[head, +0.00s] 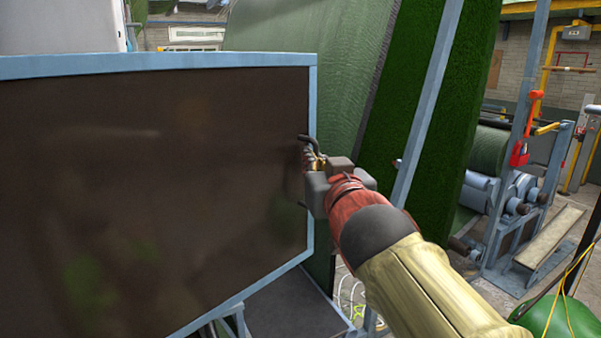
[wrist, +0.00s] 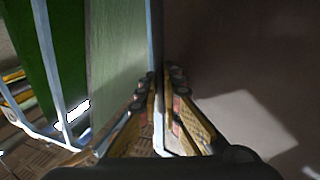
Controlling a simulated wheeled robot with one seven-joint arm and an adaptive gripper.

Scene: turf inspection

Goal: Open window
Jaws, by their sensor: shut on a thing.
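The window is a large dark pane (head: 150,190) in a light blue frame (head: 180,59), filling the left half of the head view. Its right edge stands beside my gripper (head: 308,150). In the wrist view the pane (wrist: 240,60) fills the right side, with its blue edge (wrist: 155,30) running up the middle. My gripper (wrist: 162,75) is shut on the window edge there, with a finger on each side of it. The exact contact is partly hidden by the fingers. I cannot tell whether a handle is between them.
Tall green turf (head: 440,130) and a slanting blue post (head: 425,110) stand close to the right of my gripper. Rollers and blue machinery (head: 500,200) with a bench (head: 550,237) stand farther right. A dark platform (head: 290,312) lies below the window.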

